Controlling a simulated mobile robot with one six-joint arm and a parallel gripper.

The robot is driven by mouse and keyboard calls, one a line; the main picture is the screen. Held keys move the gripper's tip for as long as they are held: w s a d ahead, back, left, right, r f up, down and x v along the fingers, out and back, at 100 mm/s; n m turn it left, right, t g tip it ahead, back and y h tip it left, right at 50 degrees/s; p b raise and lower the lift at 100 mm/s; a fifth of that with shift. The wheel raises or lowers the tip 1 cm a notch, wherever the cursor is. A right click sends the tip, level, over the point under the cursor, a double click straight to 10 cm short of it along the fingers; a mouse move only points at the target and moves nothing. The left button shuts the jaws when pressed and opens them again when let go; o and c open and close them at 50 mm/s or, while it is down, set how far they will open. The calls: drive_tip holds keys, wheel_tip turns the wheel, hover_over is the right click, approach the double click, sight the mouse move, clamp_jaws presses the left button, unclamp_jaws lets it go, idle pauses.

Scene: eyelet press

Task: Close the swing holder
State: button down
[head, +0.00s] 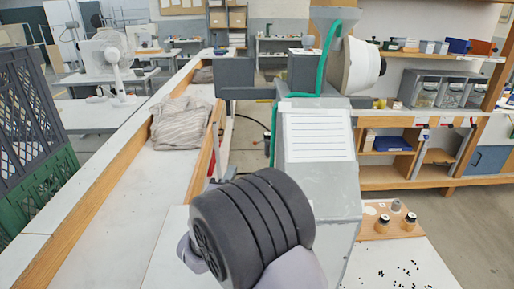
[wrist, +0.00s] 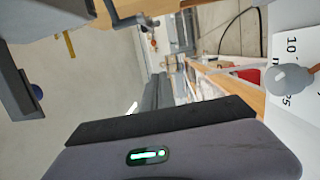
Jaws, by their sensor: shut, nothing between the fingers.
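The eyelet press (head: 318,185) is a grey machine at the centre of the head view, with a printed sheet on its sloped face. A white round part (head: 356,66) and a green hose (head: 326,55) are at its top. I cannot make out the swing holder for certain in either view. In the wrist view, my gripper (wrist: 157,93) shows as dark narrow fingers beyond its grey body, shut and empty. In the head view my own arm blocks the lower middle, and my gripper is hidden.
A long white bench with wooden edging (head: 96,201) runs along the left, with a crumpled grey cloth (head: 180,122) on it. A board with small jars (head: 390,222) lies at lower right. A dark crate (head: 30,120) stands far left.

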drive_tip(key=w+d+r+n+b, duration=0.1)
drive_tip(key=w+d+b, duration=0.3)
drive_tip(key=w, duration=0.7)
drive_tip(key=shift+d+r, duration=0.15)
drive_tip(key=shift+d, duration=0.35)
